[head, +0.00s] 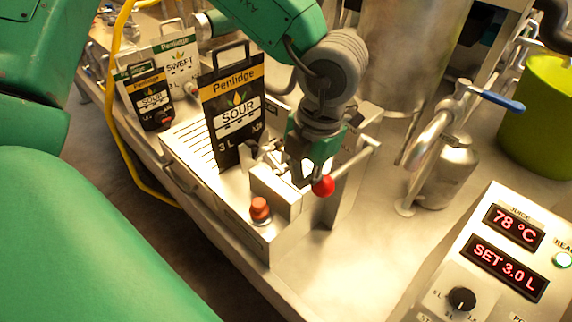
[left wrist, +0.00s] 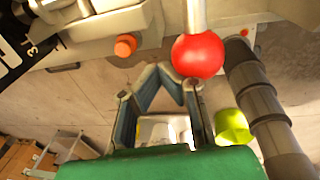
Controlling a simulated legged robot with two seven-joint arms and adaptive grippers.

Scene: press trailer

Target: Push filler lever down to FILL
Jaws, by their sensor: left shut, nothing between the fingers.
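The filler lever is a metal rod (head: 352,163) with a red ball knob (head: 323,187), beside the filler station. The rod slopes from upper right down to the knob. My left gripper (head: 303,174) comes from above, fingers closed and empty, just left of the knob in the head view. In the left wrist view the red knob (left wrist: 198,54) is just beyond and right of the fingers (left wrist: 164,85). I cannot tell whether they touch. A black Penlidge SOUR 3 L bag (head: 232,112) stands upright at the filler. No FILL marking is readable. My right gripper is not seen.
An orange-red button (head: 260,208) sits on the station's front. A control panel (head: 490,275) reads 78 °C and SET 3.0 L. A steel canister (head: 447,172), a blue-handled tap (head: 497,101) and a green bucket (head: 540,120) stand right. Smaller bags (head: 150,98) stand back left.

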